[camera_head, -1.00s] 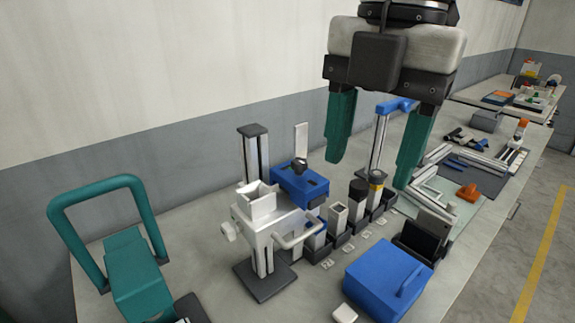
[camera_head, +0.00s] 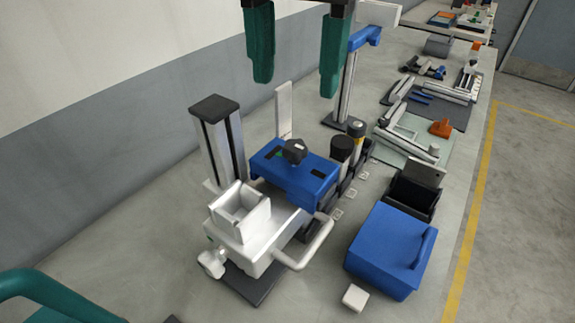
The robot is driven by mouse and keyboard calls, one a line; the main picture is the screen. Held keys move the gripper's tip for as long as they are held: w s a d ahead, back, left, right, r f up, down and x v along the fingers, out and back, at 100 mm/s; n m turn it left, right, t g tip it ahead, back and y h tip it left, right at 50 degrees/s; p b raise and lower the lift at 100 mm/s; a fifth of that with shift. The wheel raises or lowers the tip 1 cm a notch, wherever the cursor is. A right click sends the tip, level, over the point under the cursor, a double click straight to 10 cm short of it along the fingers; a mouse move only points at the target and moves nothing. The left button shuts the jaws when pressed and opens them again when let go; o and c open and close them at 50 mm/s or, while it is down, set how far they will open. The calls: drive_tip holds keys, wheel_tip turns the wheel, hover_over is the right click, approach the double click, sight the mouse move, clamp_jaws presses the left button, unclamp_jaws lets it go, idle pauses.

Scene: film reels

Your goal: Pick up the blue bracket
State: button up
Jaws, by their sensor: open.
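A blue block-like piece with a black knob on top (camera_head: 318,184), which looks like the blue bracket, sits at the white and grey fixture (camera_head: 258,245), next to its dark-topped upright post. A blue arm-like head (camera_head: 366,37) tops another stand farther back, so which one is the bracket is not fully certain. My gripper (camera_head: 295,85) has two green fingers spread apart with nothing between them. It hangs above and behind the knobbed blue piece in the picture, clear of it.
A blue box with a handle (camera_head: 385,250) stands at the right, before a dark holder (camera_head: 412,195). A thin white upright plate (camera_head: 284,112) rises behind the knobbed piece. A white handle (camera_head: 308,245) juts from the fixture's front. A teal frame (camera_head: 50,290) is at lower left.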

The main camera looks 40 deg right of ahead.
sight(295, 145)
wheel_tip(295, 145, down, 9)
drive_tip(key=b, duration=0.4)
drive_tip(key=shift+r, duration=0.1)
drive_tip(key=shift+c, duration=0.3)
clamp_jaws()
idle(0.4)
